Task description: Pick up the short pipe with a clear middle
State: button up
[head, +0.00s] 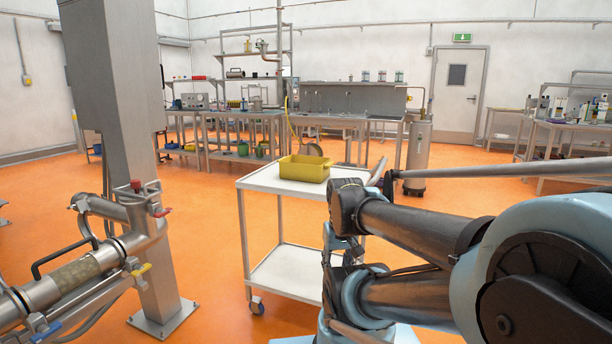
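A short pipe with a see-through, yellowish middle (75,276) sits at the lower left, in line with steel pipework. Metal fittings stand at both its ends, and its near end runs close to the left picture edge. My arm fills the lower right, folded, far to the right of this pipe. Dark finger-like parts (382,177) show just behind my arm's elbow, near the cart's right end. They may be my gripper, but they are partly hidden and too small to tell whether it is open or shut.
A steel column (128,160) rises beside the pipework. A white two-shelf cart (262,183) stands mid-floor, with a yellow tub (304,168) on top. Workbenches line the back and right. Orange floor (205,225) is clear between column and cart. A grey bar (510,170) extends above my arm.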

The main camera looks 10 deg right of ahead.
aim_at(40, 295)
jog(key=u, duration=1.85)
jog(key=k, duration=0.5)
jog(key=z, duration=0.35)
jog(key=i, duration=1.1)
jog(key=z, duration=0.55)
